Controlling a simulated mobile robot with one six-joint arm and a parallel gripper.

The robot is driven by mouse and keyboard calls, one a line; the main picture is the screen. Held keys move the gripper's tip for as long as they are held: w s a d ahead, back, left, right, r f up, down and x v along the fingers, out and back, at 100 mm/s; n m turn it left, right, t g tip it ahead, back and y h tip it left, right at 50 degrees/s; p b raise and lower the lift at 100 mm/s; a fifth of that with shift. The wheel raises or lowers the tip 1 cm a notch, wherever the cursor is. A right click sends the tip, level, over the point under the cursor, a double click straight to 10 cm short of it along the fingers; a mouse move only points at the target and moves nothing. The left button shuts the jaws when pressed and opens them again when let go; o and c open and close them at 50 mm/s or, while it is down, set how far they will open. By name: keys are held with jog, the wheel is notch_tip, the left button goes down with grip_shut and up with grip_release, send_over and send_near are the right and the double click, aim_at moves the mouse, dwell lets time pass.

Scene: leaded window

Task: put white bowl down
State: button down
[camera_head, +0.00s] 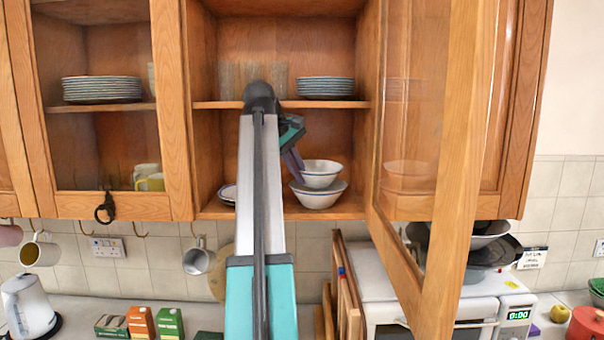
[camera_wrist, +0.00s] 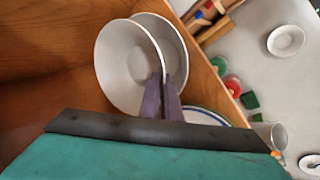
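A white bowl (camera_head: 321,180) with a thin blue rim sits in or just above a second, wider white bowl (camera_head: 318,201) on the cabinet's lower shelf. I cannot tell whether the two touch. My gripper (camera_head: 296,172) reaches into the cabinet from the left. In the wrist view, the fingers of my gripper (camera_wrist: 162,90) lie either side of the near bowl's (camera_wrist: 124,66) rim, closed on it. The other bowl (camera_wrist: 170,38) shows partly behind it. The gripper's far fingertip contact is partly hidden.
The open glass door (camera_head: 440,170) stands right of the bowls. A plate (camera_head: 228,192) lies on the lower shelf, partly behind my arm. The upper shelf (camera_head: 340,104) holds a plate stack (camera_head: 325,87) and glasses (camera_head: 240,77). A microwave (camera_head: 400,295) stands below.

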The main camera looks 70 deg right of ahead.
jog(key=shift+f, duration=0.6)
dwell(0.3)
jog(key=c, duration=2)
grip_release()
